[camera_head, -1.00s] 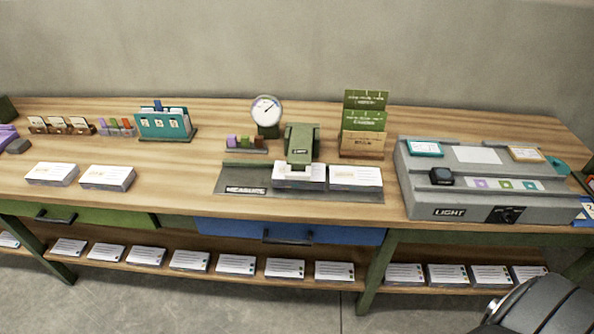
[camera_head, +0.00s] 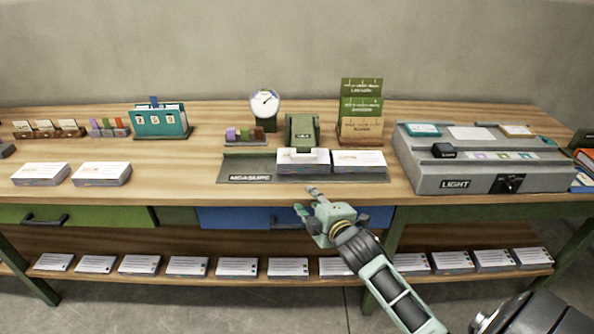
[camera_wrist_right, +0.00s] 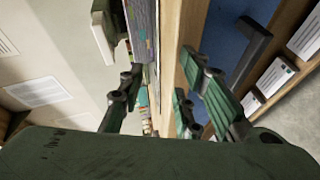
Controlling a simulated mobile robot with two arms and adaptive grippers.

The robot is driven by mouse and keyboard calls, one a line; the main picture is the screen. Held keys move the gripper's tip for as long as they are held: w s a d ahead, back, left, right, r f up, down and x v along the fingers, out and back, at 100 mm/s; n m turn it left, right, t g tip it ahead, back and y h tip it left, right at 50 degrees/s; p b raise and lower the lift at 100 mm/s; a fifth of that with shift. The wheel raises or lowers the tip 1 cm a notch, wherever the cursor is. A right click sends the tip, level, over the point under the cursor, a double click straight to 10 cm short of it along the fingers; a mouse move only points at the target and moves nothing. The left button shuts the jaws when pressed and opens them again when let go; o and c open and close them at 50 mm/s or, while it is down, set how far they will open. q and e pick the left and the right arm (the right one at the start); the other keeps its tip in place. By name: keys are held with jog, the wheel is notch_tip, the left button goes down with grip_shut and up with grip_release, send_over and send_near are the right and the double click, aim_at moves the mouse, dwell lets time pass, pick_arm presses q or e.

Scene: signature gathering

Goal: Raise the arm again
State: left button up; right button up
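My right arm reaches up from the bottom right in the head view, with my right gripper (camera_head: 307,202) in front of the workbench's (camera_head: 150,190) front edge. It is near the blue drawer (camera_head: 235,217), partly covering its dark handle (camera_head: 378,222). In the right wrist view my right gripper (camera_wrist_right: 165,85) has its fingers spread apart with nothing between them. The blue drawer front and handle (camera_wrist_right: 252,55) show beside the right-hand fingers there. My left gripper is not in view.
A dark measuring tray (camera_head: 245,178) with a green stamp device (camera_head: 302,130) and white card stacks stands just behind the gripper. A grey light box (camera_head: 480,182) stands to the right. Card stacks line the lower shelf (camera_head: 300,278). Floor in front is free.

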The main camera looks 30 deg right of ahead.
aim_at(305, 159)
jog(key=w+d+r, duration=0.1)
jog(key=r, duration=0.1)
jog(key=w+d+r+n+t, duration=0.1)
jog(key=r, duration=0.1)
jog(key=w+d+r+n+t, duration=0.1)
jog(key=r, duration=0.1)
jog(key=shift+w+d+r, duration=0.15)
jog(key=shift+w+d, duration=0.05)
jog(key=shift+d, duration=0.1)
jog(key=shift+w+d, duration=0.1)
jog(key=shift+w, duration=0.25)
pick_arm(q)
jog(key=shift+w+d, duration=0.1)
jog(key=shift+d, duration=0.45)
pick_arm(e)
jog(key=w, duration=0.6)
jog(key=shift+w+d, duration=0.35)
jog(key=shift+d, duration=0.05)
jog(key=shift+c, duration=0.2)
grip_shut()
